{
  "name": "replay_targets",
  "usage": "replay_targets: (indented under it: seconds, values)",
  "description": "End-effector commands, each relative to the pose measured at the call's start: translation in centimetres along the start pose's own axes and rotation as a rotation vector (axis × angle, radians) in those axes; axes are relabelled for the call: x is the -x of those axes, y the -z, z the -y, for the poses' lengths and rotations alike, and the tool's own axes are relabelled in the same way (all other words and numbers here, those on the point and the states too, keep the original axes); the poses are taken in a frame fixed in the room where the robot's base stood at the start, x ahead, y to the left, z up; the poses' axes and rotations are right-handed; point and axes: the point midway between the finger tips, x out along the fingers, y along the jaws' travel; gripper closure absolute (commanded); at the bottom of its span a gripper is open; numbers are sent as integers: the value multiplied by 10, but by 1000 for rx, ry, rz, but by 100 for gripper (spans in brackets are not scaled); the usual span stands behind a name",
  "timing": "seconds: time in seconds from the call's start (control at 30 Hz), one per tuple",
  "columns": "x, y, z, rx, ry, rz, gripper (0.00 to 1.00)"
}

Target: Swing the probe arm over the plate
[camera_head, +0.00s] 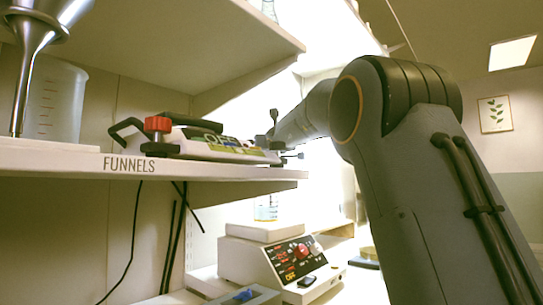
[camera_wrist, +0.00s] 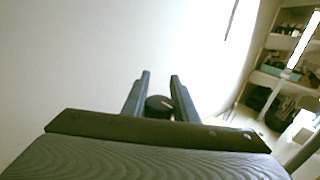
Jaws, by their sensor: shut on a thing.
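In the wrist view my gripper (camera_wrist: 160,76) has its two dark fingers on either side of a small dark round part (camera_wrist: 157,103), and is shut on it. I cannot tell whether this part belongs to the probe arm. In the head view my gripper (camera_head: 276,138) is small and partly hidden, beside dark knob-like pieces near the shelf's right end. A white hotplate unit (camera_head: 282,258) with a red knob and dark panel stands below on the bench. Its pale flat plate (camera_head: 265,231) is on top. I cannot make out the probe arm clearly.
A shelf (camera_head: 60,160) marked FUNNELS holds a flat device (camera_head: 205,145) with a red knob, a metal funnel (camera_head: 33,50) and a clear beaker (camera_head: 55,105). An upper shelf (camera_head: 200,35) overhangs it. A bottle (camera_head: 266,208) stands behind the plate. Cables hang at left.

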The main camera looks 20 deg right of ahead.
Motion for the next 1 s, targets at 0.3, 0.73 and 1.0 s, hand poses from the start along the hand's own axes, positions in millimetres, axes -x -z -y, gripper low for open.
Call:
replay_targets:
  seconds: [0.3, 0.73, 1.0]
  values:
    - [1, 3, -2, -2, 3, -8, 100]
    - [0, 3, 0, -2, 5, -7, 55]
    - [7, 2, 1, -1, 5, -3, 55]
